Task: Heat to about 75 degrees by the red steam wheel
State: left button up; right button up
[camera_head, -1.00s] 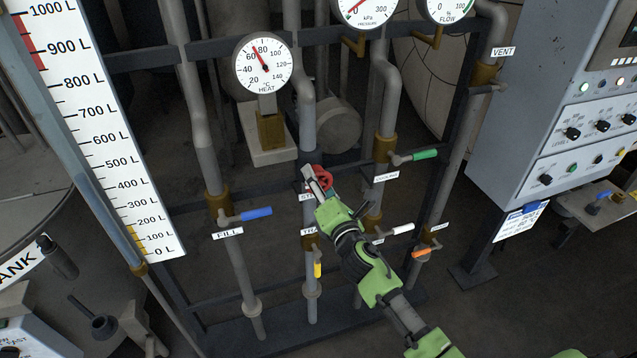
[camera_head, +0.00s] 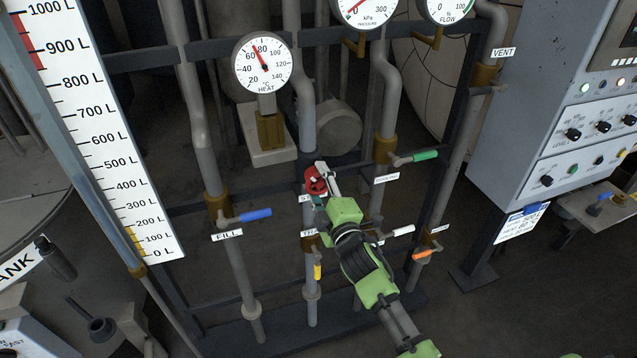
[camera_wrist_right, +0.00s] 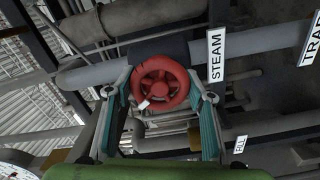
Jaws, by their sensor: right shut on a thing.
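The red steam wheel (camera_head: 316,180) is on a grey vertical pipe in the middle of the head view, above a partly covered label. My right gripper (camera_head: 325,182) is at the wheel. In the right wrist view, the wheel (camera_wrist_right: 161,83) sits between the two fingers, which are shut on its rim. A small white mark shows on the rim's lower left. The STEAM label (camera_wrist_right: 215,56) is beside it. The round HEAT gauge (camera_head: 263,63) is up and left of the wheel. Its needle points between 60 and 80, around 70 °C. My left gripper is not in view.
Close around are the blue FILL handle (camera_head: 256,215), green handle (camera_head: 425,155), white handle (camera_head: 403,230), orange handle (camera_head: 421,255) and yellow handle (camera_head: 317,271). A level scale (camera_head: 95,130) stands left. A grey control cabinet (camera_head: 550,110) stands right.

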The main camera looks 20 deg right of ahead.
jog(key=m, duration=0.3)
jog(key=shift+m, duration=0.3)
jog(key=shift+m+p, duration=0.4)
jog(key=shift+m, duration=1.3)
jog(key=o, duration=1.1)
jog(key=s, duration=1.2)
jog(key=shift+d, duration=0.2)
